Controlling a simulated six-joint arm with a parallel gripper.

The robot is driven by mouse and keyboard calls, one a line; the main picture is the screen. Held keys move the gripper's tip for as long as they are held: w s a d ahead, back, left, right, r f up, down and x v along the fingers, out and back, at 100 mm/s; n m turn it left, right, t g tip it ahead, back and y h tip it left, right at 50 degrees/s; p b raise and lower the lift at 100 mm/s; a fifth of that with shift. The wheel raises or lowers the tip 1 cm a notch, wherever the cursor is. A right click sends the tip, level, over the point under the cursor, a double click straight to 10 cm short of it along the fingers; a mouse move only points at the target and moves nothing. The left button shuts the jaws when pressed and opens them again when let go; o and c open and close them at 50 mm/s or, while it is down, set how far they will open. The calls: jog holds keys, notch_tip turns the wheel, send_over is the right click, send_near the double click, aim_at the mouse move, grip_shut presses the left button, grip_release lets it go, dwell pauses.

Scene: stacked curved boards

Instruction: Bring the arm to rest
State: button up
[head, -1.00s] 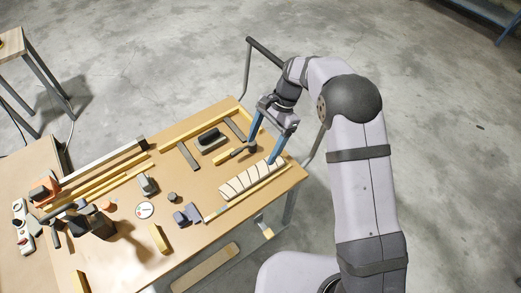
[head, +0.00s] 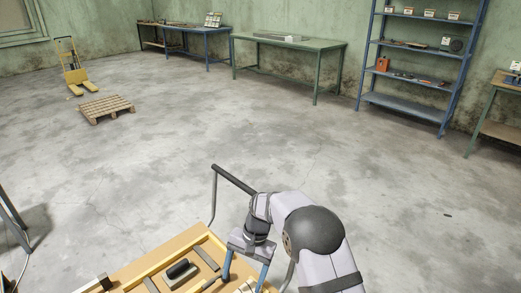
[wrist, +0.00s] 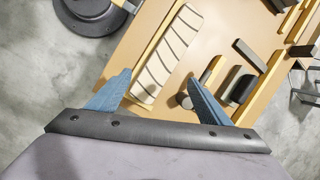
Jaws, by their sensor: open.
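My gripper (head: 245,275) is over the near right part of the workbench (head: 180,243), with its two blue fingers apart. In the wrist view my gripper (wrist: 157,87) is open, and nothing is seen clamped between its fingers. A pale block of curved boards with dark slanted stripes (wrist: 165,52) lies on the bench beyond the fingers. Its near end shows in the gap between them; I cannot tell the height of the fingers over it. In the head view only a bit of the striped block (head: 247,287) shows at the bottom edge.
A bent metal rail (head: 233,178) stands at the bench's far edge. Open concrete floor lies beyond, with a wooden pallet (head: 105,107) and a blue shelf rack (head: 409,103).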

jog(key=s+d+f+n+h, duration=0.2)
jog(key=s+d+f+n, duration=0.3)
jog(key=s, duration=0.3)
jog(key=s+d+r+g+h+p, duration=0.1)
jog(key=s+d+r, duration=0.3)
jog(key=s+d, duration=0.35)
jog(key=s+d+r+p, duration=0.3)
jog(key=s+d+r, duration=0.2)
jog(key=s+r, duration=0.35)
notch_tip(320, 180, up, 6)
jog(key=w+d+m+t+p, duration=0.1)
jog(key=w+d+t, duration=0.1)
jog(key=w+t, duration=0.1)
jog(key=shift+d+p, duration=0.3)
jog(key=shift+d, duration=0.1)
